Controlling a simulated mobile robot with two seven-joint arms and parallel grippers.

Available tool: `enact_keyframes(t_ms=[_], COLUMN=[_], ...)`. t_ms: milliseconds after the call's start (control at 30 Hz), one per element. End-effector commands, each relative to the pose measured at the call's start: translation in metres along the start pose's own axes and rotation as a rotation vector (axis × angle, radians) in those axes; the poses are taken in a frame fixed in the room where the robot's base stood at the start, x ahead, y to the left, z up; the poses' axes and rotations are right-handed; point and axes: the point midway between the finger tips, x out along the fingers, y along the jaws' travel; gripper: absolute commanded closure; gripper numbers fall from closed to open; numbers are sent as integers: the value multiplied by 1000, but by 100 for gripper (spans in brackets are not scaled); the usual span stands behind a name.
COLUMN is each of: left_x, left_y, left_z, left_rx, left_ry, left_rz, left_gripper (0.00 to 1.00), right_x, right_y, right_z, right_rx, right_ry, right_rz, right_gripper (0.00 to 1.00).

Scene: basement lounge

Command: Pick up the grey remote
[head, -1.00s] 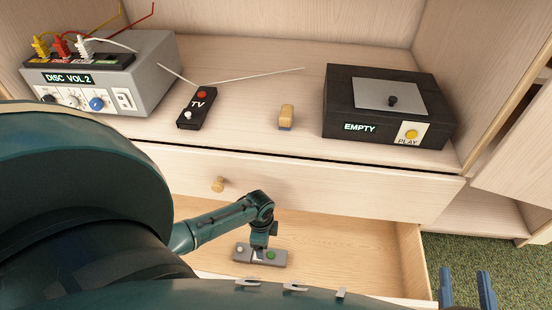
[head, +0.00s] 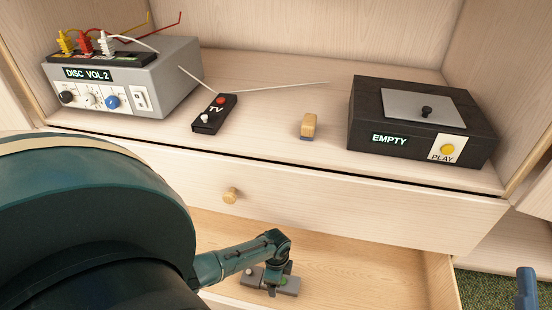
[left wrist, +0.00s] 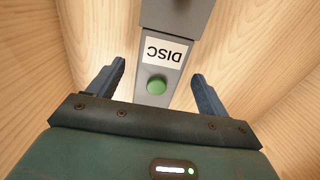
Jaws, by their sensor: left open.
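The grey remote lies in the open drawer (head: 350,265), partly hidden by my left arm in the head view (head: 292,287). The left wrist view shows the remote (left wrist: 178,15) with a white DISC label and a green button. My left gripper (left wrist: 157,82) is open, with one blue finger on each side of the remote's green-button end. There is a visible gap between each finger and the remote. One blue finger of my right gripper (head: 527,287) shows at the lower right edge of the head view, away from the remote.
A closed drawer front with a knob (head: 230,195) is above the open drawer.

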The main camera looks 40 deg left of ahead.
Motion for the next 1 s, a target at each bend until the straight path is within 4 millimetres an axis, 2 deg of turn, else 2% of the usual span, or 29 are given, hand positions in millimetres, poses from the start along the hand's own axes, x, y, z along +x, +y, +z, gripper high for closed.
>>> enact_keyframes(t_ms=[33, 100, 400, 1000], left_x=[11, 15, 15, 16], left_y=[0, 0, 0, 1], left_z=[0, 0, 1, 1], left_rx=[0, 0, 1, 0], left_ry=[-1, -2, -1, -2], left_rz=[1, 1, 1, 1], left_gripper=[22, 22, 22, 70], right_x=[1, 3, 6, 6], right_y=[1, 3, 4, 4], right_z=[-2, -7, -14, -13], right_rx=[-26, -49, -64, -62], right_ry=[40, 75, 100, 98], right_rz=[-5, -8, -10, -10], right_gripper=[64, 64, 64, 64])
